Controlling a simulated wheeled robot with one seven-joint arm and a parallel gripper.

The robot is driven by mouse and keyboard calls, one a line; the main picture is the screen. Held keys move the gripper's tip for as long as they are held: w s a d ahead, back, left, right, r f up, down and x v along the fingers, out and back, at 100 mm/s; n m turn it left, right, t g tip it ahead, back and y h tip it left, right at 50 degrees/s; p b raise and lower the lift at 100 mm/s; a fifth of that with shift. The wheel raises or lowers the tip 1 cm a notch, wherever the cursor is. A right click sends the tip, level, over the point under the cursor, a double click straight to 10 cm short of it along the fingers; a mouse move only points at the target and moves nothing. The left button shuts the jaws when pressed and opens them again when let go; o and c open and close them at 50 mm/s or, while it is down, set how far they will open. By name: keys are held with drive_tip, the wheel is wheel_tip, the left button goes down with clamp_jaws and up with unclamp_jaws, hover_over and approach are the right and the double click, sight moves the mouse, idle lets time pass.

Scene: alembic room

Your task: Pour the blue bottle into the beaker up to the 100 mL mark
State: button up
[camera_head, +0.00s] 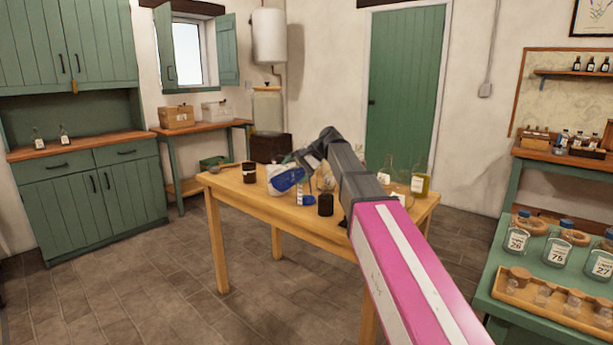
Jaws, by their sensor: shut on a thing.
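The blue bottle (285,181), with a pale label, is tilted well over toward lying flat, above the wooden table (240,197). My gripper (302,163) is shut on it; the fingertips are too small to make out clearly. Just below the bottle's right end stands a small clear vessel (304,196) with blue in its lower part. It may be the beaker; its marks and fill level are too small to read. I cannot tell whether liquid is flowing. My arm hides part of the table's right side.
A dark jar (325,205) stands close right of the vessel, and another dark jar (249,172) stands to the left. A yellow-green bottle (420,184) and other glassware stand at the right. A green bench (497,290) with labelled jars is at the lower right.

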sight(292, 186)
drive_tip(key=shift+s+f+t, duration=0.15)
drive_tip(key=shift+f+t, duration=0.25)
drive_tip(key=shift+f, duration=0.05)
drive_tip(key=shift+f+n+t+h, duration=0.6)
drive_tip(key=shift+f+t+h, duration=0.1)
drive_tip(key=shift+f, duration=0.05)
drive_tip(key=shift+s+a+f+n+t+h, duration=0.1)
drive_tip(key=shift+s+f+n+t+h, duration=0.2)
drive_tip(key=shift+t, duration=0.2)
drive_tip(key=shift+s+a+f+n+t+h, duration=0.1)
drive_tip(key=shift+s+f+n+t+h, duration=0.1)
drive_tip(key=shift+f+t+h, duration=0.25)
drive_tip(key=shift+s+a+f+n+t+h, duration=0.15)
drive_tip(key=shift+f+n+t+h, duration=0.15)
drive_tip(key=shift+t, duration=0.5)
drive_tip(key=shift+s+a+f+n+t+h, duration=0.15)
drive_tip(key=shift+f+n+t, duration=0.25)
drive_tip(key=shift+t, duration=0.35)
drive_tip(key=shift+f+n+t+h, duration=0.2)
drive_tip(key=shift+n+t, duration=0.15)
drive_tip(key=shift+t, duration=0.25)
drive_tip(key=shift+f+n+t+h, duration=0.1)
drive_tip(key=shift+n+t+h, duration=0.1)
drive_tip(key=shift+n+t, duration=0.3)
drive_tip(key=shift+w+d+f+n+t, duration=0.1)
drive_tip(key=shift+w+d+n+t, duration=0.2)
drive_tip(key=shift+t, duration=0.6)
drive_tip(key=shift+w+n+t+h, duration=0.4)
drive_tip(key=shift+n+t, duration=0.05)
drive_tip(key=shift+t, duration=0.45)
